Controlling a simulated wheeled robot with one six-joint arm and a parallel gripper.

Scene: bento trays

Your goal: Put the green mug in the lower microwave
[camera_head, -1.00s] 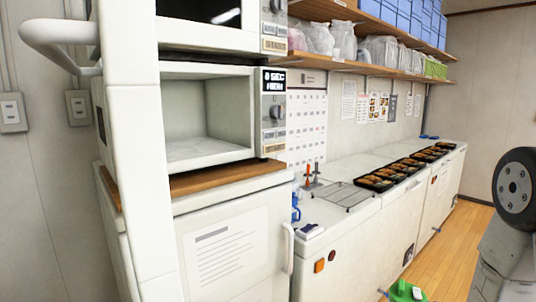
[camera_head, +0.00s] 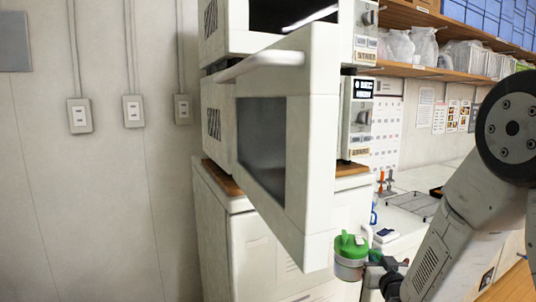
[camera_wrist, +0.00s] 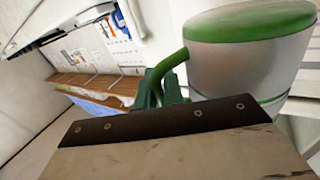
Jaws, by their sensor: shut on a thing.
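The green mug (camera_head: 350,262) has a pale grey body and a green top. It is upright at the end of my gripper (camera_head: 374,272), low in front of the lower microwave's open door (camera_head: 318,140). The wrist view shows the mug (camera_wrist: 245,68) at the upper right, with its green handle between the fingers of my gripper (camera_wrist: 168,85). My gripper is shut on the handle. The lower microwave (camera_head: 217,122) stands on a wooden board. Its door is swung out towards me and hides the cavity.
An upper microwave (camera_head: 228,28) sits above the lower one. A white cabinet (camera_head: 222,225) stands below. The counter to the right holds a wire rack (camera_head: 412,203). Wall outlets (camera_head: 80,115) are on the bare left wall.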

